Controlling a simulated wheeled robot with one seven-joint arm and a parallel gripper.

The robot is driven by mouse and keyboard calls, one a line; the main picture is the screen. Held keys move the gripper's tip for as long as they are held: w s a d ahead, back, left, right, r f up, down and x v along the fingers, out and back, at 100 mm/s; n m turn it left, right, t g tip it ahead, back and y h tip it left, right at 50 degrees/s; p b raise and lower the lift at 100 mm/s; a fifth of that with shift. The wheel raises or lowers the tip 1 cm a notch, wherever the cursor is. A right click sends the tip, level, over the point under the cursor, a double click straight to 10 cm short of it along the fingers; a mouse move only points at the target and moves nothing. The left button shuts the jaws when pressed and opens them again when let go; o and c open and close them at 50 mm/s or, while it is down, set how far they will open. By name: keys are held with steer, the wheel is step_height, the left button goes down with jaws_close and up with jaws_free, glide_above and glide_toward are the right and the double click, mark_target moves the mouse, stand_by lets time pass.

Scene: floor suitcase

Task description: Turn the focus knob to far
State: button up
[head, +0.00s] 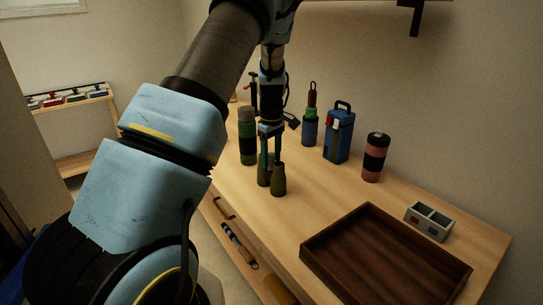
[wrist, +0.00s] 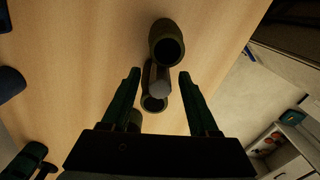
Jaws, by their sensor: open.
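The dark green binoculars (head: 278,182) stand upright on the wooden table below my gripper in the head view. In the wrist view I look down on the two barrels of the binoculars (wrist: 165,38). The grey focus knob (wrist: 160,88) sits between the barrels. My gripper (head: 271,158) points straight down over the binoculars. In the wrist view my gripper (wrist: 159,76) is open, with one finger on each side of the knob and a visible gap to it on both sides. I cannot see any marking for far or near.
A dark wooden tray (head: 330,232) and a grey two-slot box (head: 428,222) are at the right. Bare table lies between.

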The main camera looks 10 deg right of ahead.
steer(key=shift+c, duration=0.3)
jaws_close()
stand_by(0.4)
